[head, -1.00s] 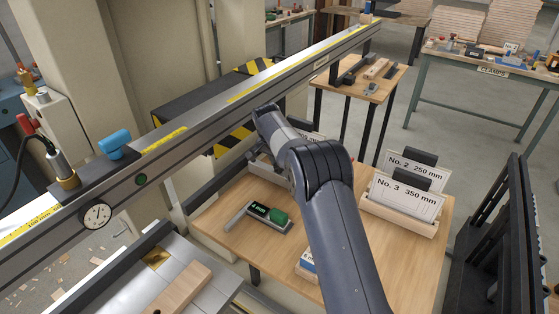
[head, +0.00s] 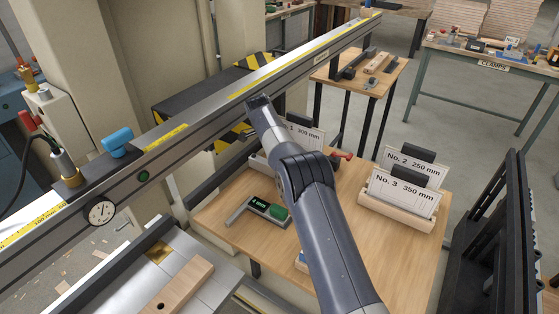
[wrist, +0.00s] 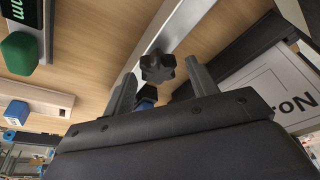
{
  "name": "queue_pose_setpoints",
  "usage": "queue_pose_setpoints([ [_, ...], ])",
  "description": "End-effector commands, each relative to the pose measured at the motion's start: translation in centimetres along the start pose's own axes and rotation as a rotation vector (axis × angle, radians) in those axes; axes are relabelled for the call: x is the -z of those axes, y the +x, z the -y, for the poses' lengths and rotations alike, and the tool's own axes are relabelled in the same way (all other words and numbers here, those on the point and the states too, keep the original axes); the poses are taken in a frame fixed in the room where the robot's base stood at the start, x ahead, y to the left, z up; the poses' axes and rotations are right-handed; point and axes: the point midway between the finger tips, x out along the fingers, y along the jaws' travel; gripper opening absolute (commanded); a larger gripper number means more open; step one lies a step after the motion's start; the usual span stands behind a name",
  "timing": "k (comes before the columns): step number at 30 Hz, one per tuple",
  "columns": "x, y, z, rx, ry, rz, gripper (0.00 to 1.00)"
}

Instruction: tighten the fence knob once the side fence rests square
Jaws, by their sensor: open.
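A black star-shaped knob (wrist: 158,67) shows in the wrist view, in front of a pale metal strip (wrist: 186,24). I cannot tell whether this strip is the side fence or whether it rests square. My gripper (wrist: 160,72) is open, with one grey finger on each side of the knob in the picture; contact is not visible. In the head view my wrist end (head: 259,102) is in front of the long scaled beam (head: 205,125). My fingers and the star knob cannot be made out there.
A wooden table (head: 330,235) below the arm holds a 4 mm display block (head: 265,209) and card holders, including No. 3 350 mm (head: 403,193). The beam carries a blue knob (head: 116,140) and a dial (head: 101,213). A black rack (head: 495,235) stands at right.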

Motion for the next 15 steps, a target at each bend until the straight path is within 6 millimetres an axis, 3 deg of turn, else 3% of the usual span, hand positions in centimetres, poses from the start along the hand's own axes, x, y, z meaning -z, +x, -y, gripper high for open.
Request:
queue_pose_setpoints([
  [15,1.9,-6.0,0.1,0.002,0.0,0.0,0.55],
])
